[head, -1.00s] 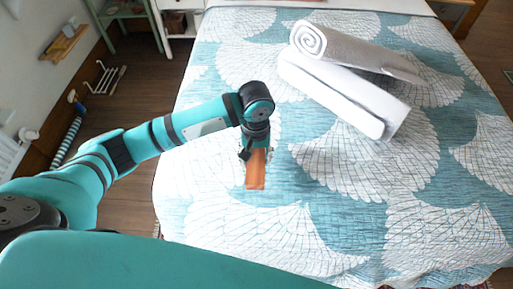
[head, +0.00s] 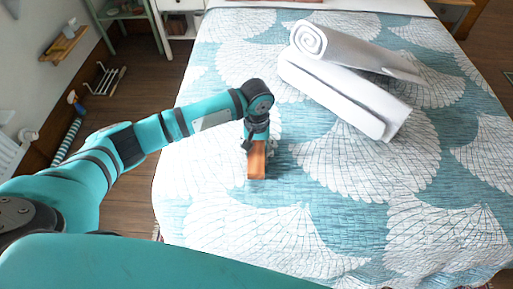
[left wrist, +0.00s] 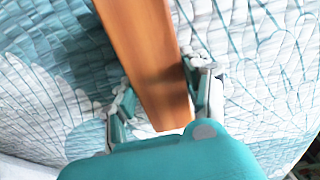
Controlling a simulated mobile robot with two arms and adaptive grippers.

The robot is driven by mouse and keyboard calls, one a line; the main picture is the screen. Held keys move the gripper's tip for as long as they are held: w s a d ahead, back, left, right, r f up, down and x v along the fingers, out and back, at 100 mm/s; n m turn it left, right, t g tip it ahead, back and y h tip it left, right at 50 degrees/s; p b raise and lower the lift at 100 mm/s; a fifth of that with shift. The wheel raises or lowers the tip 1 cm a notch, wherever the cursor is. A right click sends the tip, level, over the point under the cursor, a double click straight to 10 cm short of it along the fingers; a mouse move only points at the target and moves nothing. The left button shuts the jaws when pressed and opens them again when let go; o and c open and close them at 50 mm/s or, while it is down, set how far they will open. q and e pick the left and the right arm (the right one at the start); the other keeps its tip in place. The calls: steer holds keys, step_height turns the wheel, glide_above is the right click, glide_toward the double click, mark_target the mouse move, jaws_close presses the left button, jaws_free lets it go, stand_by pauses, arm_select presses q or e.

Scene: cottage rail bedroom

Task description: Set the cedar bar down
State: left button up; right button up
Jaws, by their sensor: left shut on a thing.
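The cedar bar (head: 257,161) is an orange-brown wooden block. It shows large in the left wrist view (left wrist: 147,52), between the two fingers of my left gripper (left wrist: 160,100). My left gripper (head: 257,146) is shut on the bar over the left part of the bed. The bed (head: 330,235) has a teal and white fan-patterned quilt. I cannot tell whether the bar touches the quilt. The bar's far part is hidden by the gripper in the head view. My right gripper is not in view.
Two rolled white towels (head: 345,95) lie on the bed to the right of my left gripper. The quilt nearer me and to the right is clear. A wall shelf (head: 64,45), a green stand and a white cabinet are beyond the bed's left side.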

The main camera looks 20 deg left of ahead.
arm_select(q)
steer(key=o, duration=1.3)
